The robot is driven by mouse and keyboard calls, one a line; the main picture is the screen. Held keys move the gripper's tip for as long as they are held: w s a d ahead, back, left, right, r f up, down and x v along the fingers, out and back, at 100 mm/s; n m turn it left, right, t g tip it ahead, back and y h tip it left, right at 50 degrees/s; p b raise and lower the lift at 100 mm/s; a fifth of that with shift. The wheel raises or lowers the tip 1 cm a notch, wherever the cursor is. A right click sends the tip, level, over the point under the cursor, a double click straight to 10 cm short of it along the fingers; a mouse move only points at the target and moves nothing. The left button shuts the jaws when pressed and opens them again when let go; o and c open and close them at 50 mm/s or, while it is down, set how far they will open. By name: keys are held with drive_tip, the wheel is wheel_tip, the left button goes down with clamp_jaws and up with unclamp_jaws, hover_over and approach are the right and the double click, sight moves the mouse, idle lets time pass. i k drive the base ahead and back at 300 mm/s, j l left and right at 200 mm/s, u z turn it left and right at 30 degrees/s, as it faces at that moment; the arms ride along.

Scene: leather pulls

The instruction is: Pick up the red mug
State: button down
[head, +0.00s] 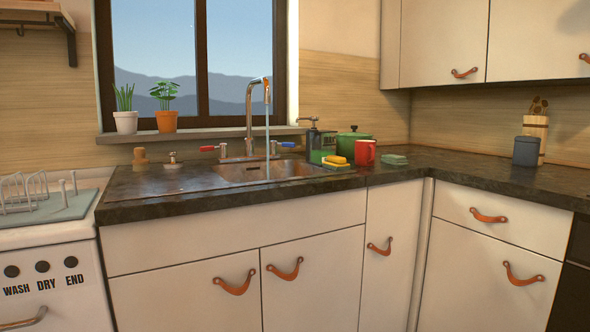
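The red mug (365,153) stands upright on the dark countertop (415,171), right of the sink. Its handle points to the right. A green lidded pot (347,143) is close behind it to the left. A yellow sponge (337,160) lies just left of the mug, nearer the front edge. My gripper is not in this view.
A tall soap dispenser (314,141) stands beside the sink (265,171), where water runs from the faucet (252,115). A grey canister (526,151) stands far right. The counter's right-hand stretch is mostly clear. Cabinets hang above it.

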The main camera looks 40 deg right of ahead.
sight(365, 152)
drive_tip(key=z, duration=1.7)
drive_tip(key=i+j, duration=0.2)
drive_tip(key=i, duration=0.15)
drive_tip(key=i+j+z, duration=0.1)
drive_tip(key=z, duration=0.25)
drive_tip(key=i+j+z, duration=0.25)
drive_tip(key=z, duration=0.15)
drive_tip(key=i+j+z, duration=0.2)
drive_tip(key=z, duration=0.15)
